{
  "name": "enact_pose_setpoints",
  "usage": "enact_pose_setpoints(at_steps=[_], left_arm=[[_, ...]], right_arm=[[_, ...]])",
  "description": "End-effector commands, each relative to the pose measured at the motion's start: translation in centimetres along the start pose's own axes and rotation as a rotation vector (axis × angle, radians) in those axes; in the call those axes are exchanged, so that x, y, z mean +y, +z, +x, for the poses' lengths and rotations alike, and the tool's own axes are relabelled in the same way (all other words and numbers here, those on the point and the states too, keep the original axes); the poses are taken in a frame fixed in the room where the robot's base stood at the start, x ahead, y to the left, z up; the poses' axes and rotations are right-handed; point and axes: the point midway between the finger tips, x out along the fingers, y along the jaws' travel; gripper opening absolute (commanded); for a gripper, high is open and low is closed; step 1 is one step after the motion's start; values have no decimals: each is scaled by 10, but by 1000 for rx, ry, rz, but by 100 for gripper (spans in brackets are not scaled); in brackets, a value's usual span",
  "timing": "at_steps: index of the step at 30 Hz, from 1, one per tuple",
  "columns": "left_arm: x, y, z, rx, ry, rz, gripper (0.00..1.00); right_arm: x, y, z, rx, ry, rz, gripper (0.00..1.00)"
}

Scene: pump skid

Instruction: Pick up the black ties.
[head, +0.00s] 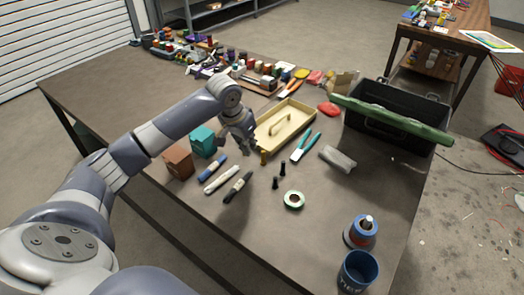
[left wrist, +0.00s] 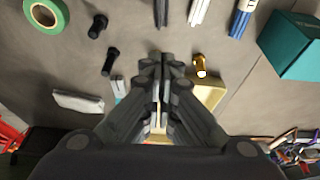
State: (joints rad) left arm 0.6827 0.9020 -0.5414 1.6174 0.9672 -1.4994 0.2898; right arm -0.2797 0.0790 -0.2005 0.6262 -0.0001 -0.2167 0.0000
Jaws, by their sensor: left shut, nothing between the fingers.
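The black ties (head: 237,187) lie as a dark slim bundle on the table, beside a white bundle (head: 221,180) and a blue bundle (head: 210,168). In the left wrist view the black ties (left wrist: 161,12) are at the top edge, partly cut off. My left gripper (head: 250,147) is above the table near the corner of a beige tray (head: 272,146), beyond the black ties and apart from them. In the left wrist view its fingers (left wrist: 161,68) are together and empty. My right gripper is not in view.
Two black bolts (head: 275,183), green tape (head: 294,199) and teal-handled pliers (head: 305,147) lie right of the ties. A brass piece (head: 263,157) is by the tray. Teal (head: 203,140) and brown (head: 178,162) boxes stand left. A black toolbox (head: 385,130) stands right.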

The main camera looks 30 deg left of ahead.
Motion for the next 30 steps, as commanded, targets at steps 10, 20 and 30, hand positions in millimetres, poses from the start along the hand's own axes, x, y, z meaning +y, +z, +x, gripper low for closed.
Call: enact_pose_setpoints(at_steps=[10, 20, 30], left_arm=[[0, 1, 49, -4, 0, -1, 0], [0, 0, 94, -1, -1, 0, 0], [0, 0, 99, 0, -1, 1, 0]], right_arm=[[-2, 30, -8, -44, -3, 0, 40], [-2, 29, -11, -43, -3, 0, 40], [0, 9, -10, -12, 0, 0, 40]])
